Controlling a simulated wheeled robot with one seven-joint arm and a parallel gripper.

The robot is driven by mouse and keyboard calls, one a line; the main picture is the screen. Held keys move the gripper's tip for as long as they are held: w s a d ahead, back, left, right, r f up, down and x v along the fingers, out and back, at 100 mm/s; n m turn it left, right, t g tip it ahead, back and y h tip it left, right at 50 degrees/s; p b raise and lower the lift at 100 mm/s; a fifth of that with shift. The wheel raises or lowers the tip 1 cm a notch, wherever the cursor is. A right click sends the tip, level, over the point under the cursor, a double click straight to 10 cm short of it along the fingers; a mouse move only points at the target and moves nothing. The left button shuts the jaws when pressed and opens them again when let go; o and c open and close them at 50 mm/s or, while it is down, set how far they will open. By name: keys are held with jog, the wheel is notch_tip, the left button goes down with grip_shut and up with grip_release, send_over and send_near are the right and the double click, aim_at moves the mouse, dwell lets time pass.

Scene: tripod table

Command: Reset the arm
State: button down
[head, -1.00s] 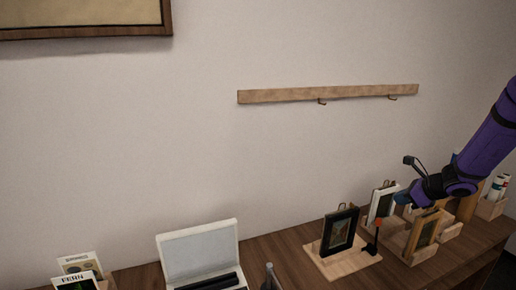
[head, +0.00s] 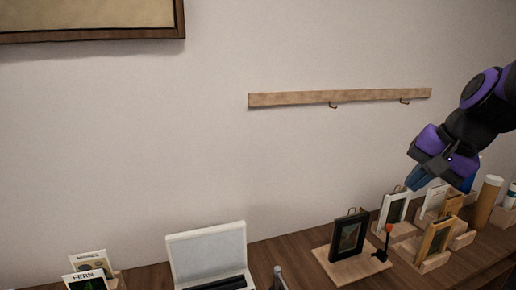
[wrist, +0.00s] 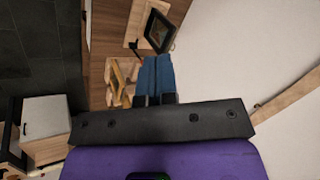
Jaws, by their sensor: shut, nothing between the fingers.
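My gripper (head: 417,180) is in the right part of the head view, at the end of my purple and black arm. Its blue fingers point down and to the left, above the framed pictures on the table. In the wrist view my gripper (wrist: 155,62) shows its blue fingers closed together, with nothing between them. It appears apart from the things below it.
A black picture frame (head: 348,236) stands on a wooden base. White frames (head: 395,209) and a wooden frame (head: 435,238) stand to its right. An open white case (head: 207,253) and seed packets (head: 86,281) are left. A hook rail (head: 290,98) is on the wall.

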jog(key=s+r+n+h, duration=0.2)
jog(key=s+n, duration=0.5)
jog(key=s, duration=0.6)
jog(key=shift+s+d+r+t+h, duration=0.25)
jog(key=shift+d+t+h, duration=0.2)
jog(key=shift+h, duration=0.15)
